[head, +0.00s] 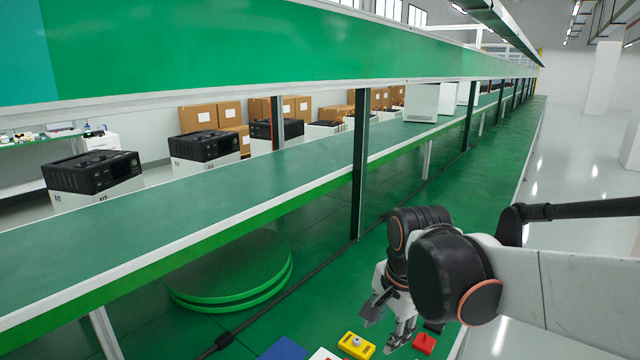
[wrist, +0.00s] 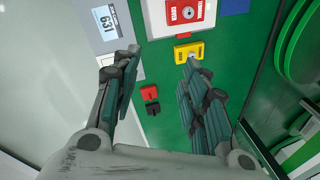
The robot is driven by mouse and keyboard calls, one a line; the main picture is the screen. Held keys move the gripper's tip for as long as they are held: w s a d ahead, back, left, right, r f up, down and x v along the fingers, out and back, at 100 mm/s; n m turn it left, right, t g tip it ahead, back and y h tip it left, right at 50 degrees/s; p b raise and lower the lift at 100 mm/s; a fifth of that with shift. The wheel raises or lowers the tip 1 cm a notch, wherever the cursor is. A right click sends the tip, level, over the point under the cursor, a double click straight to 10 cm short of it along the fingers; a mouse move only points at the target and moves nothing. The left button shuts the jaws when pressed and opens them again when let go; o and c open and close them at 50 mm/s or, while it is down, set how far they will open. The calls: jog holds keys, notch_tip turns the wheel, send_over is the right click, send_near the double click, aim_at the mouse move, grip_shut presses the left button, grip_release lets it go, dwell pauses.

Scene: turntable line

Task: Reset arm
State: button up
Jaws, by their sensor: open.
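My gripper (head: 386,318) hangs at the end of my arm at the lower right of the head view, fingers pointing down above a green surface. In the wrist view my gripper (wrist: 160,65) has its two fingers well apart, and nothing is held between them. Below the fingers lie a yellow part with a pale knob (head: 356,345), a small red block (head: 424,343) and a small black block (wrist: 153,108). The yellow part shows beside the right fingertip in the wrist view; whether they touch cannot be told.
A red-and-white panel (wrist: 186,12), a grey device with a display (wrist: 108,20) and a blue piece (head: 284,349) lie nearby. A round green turntable (head: 230,290) is left of my gripper. A green conveyor (head: 220,195) on posts runs behind. The right floor is clear.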

jog(key=s+d+n+t, duration=0.2)
jog(key=s+d+n, duration=0.2)
jog(key=s+n, duration=0.2)
jog(key=s+d+r+n+t, duration=0.1)
jog(key=s+d+n+t, duration=0.1)
jog(key=s+n, duration=0.4)
jog(key=shift+s+d+h, duration=0.3)
jog(key=shift+s+d, duration=0.3)
jog(key=shift+d, duration=0.25)
jog(key=shift+r, duration=0.1)
